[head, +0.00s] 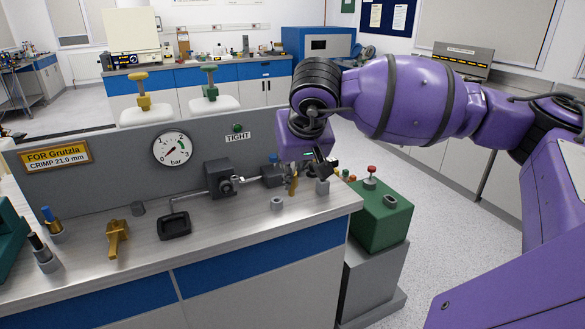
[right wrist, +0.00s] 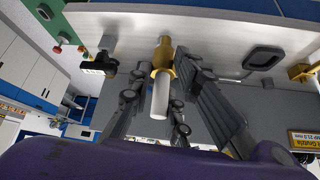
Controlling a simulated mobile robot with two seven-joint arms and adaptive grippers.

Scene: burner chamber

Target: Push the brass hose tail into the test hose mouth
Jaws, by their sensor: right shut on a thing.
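My right gripper (head: 293,172) hangs over the right end of the steel bench, pointing down. In the right wrist view my right gripper (right wrist: 163,68) has its two fingers on either side of the brass hose tail (right wrist: 162,52), shut on it. The tail has a brass collar and a pale, whitish shank between the fingers. In the head view only a small gold part of the tail (head: 293,186) shows below the fingers. A short black piece (head: 319,157) beside the gripper may be the test hose; I cannot make out its mouth. My left gripper is not in view.
A dark clamp block (head: 220,178) and gauge (head: 172,148) are to the left. A grey ring (head: 277,203), grey post (head: 322,187), black tray (head: 174,226) and brass fitting (head: 117,238) stand on the bench. A green box (head: 380,215) is past its right edge.

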